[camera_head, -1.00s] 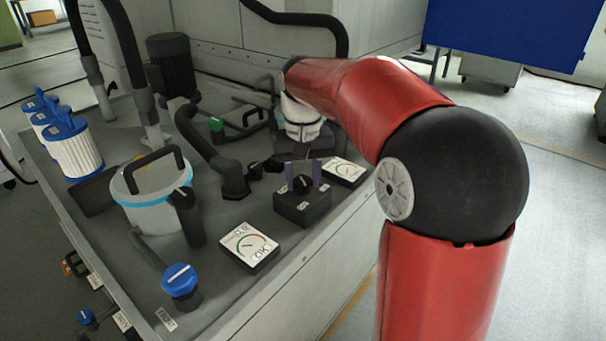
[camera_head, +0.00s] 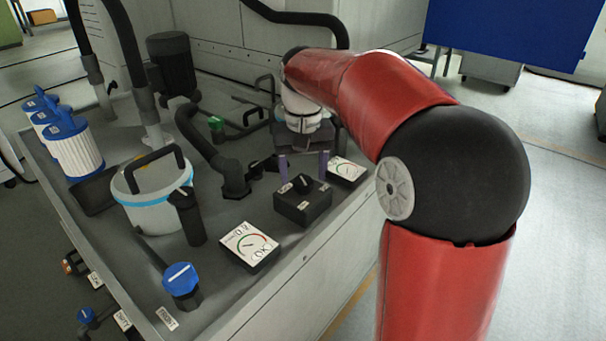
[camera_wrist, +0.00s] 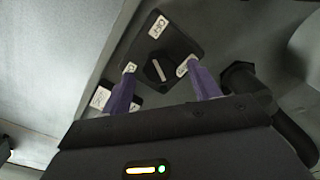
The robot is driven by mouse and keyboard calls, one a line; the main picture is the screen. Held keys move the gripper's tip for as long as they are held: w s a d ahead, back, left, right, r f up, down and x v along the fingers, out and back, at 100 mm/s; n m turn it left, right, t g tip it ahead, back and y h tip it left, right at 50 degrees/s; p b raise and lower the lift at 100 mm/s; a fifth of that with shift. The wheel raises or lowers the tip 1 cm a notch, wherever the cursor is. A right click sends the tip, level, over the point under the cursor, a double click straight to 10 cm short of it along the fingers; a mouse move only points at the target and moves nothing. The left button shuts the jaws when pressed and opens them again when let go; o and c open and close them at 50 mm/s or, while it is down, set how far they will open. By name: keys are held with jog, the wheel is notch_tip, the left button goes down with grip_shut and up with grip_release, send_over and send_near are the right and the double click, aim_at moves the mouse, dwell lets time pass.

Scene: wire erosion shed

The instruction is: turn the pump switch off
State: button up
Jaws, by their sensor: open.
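The pump switch is most likely the dark box (camera_head: 300,205) with a black rotary knob (camera_head: 303,184) on top, standing near the tank's right edge. In the wrist view the box (camera_wrist: 183,44) has small white labels around the knob (camera_wrist: 158,68); one seems to read OFF. A pale line on the knob runs slantwise, pointing at no label I can be sure of. My gripper (camera_head: 303,165) is open and empty, its two purple fingers apart, above and behind the knob. In the wrist view the fingers (camera_wrist: 163,88) show on the near side of the knob, not touching it.
Gauges stand on either side of the box: one front left (camera_head: 249,245), one back right (camera_head: 345,170). A black elbow pipe (camera_head: 232,178), a white canister (camera_head: 153,205) and a blue-topped valve (camera_head: 181,281) are to the left.

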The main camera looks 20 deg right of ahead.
aim_at(303, 182)
notch_tip(303, 182, up, 6)
jog(key=shift+r+p, duration=0.1)
jog(key=shift+p, duration=0.25)
jog(key=shift+s+r, duration=0.1)
jog(key=shift+s, duration=0.2)
jog(key=s+f+t, duration=0.2)
jog(key=s+f, duration=0.2)
jog(key=s, duration=0.7)
jog(key=s+f+t, duration=0.3)
jog(key=s+f, duration=0.2)
jog(key=s, duration=0.6)
jog(key=shift+d+n+t, duration=0.25)
jog(key=shift+n+t, duration=0.05)
jog(key=shift+n, duration=0.1)
